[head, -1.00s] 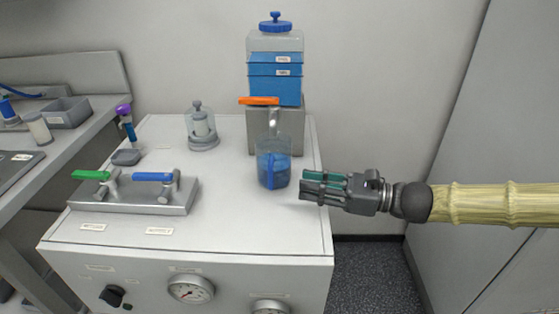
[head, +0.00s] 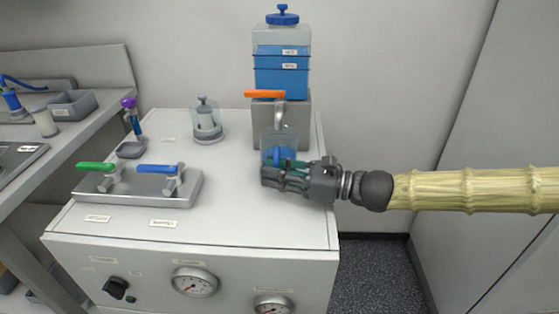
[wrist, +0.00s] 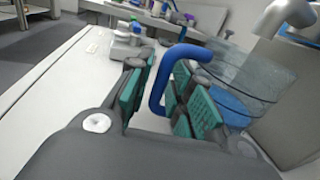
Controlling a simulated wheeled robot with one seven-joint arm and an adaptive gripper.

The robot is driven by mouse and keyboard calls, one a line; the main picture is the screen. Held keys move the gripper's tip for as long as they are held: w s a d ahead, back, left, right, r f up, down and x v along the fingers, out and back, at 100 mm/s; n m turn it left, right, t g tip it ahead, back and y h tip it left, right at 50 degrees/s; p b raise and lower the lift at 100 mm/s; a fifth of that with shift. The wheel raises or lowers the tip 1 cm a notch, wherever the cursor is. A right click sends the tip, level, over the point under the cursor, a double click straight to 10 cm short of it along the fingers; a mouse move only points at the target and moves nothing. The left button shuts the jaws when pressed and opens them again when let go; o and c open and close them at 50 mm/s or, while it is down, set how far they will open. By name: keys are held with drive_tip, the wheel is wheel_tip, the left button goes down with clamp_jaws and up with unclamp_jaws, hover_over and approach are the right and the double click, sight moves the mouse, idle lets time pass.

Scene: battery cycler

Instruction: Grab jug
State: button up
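The clear jug (head: 283,138) with blue liquid stands under the spout of the tank on the white cabinet top. In the head view my gripper (head: 268,178) covers its lower front. In the wrist view the jug body (wrist: 232,75) is at the right, and its blue handle (wrist: 165,85) stands between my two fingers with their teal pads. My gripper (wrist: 160,95) is open around the handle, with a gap showing on the left side of it. I cannot tell whether the right pads touch the handle.
The tank of blue liquid (head: 281,76) with an orange lever (head: 264,94) stands behind the jug. A metal valve block (head: 140,190) with green and blue levers is at the left. A small glass vessel (head: 206,122) stands further back. The cabinet top between them is clear.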

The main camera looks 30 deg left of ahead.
drive_tip(key=shift+c, duration=0.2)
clamp_jaws()
drive_tip(key=shift+r+p, duration=0.45)
drive_tip(key=shift+p, duration=0.25)
